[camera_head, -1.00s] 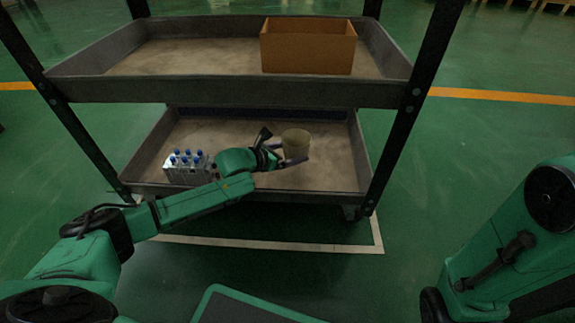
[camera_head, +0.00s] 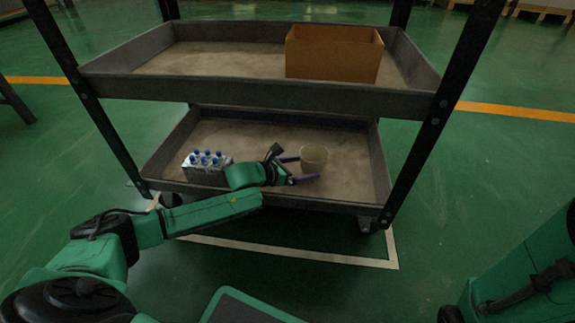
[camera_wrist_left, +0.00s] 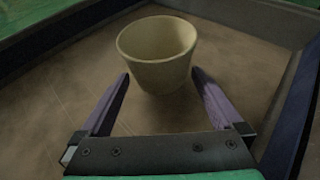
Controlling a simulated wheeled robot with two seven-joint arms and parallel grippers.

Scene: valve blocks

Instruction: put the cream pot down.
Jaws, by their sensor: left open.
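The cream pot (camera_head: 314,159) stands upright on the lower shelf (camera_head: 350,180) of the cart, right of the middle. It also shows in the left wrist view (camera_wrist_left: 157,55), upright on the shelf floor, with its mouth open and empty-looking. My left gripper (camera_head: 305,168) is open, with its two purple fingers spread. In the left wrist view the fingertips (camera_wrist_left: 160,77) are on the near side of the pot, one toward each side of it, and the pot sits mostly beyond them. My right gripper is out of view; only part of my right arm shows at the right edge.
A block with several blue-capped bottles (camera_head: 205,167) stands on the lower shelf to the left, close to my left forearm. The upper shelf (camera_head: 230,60) hangs above and holds a brown box (camera_head: 333,53). Dark posts and raised shelf rims frame the space.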

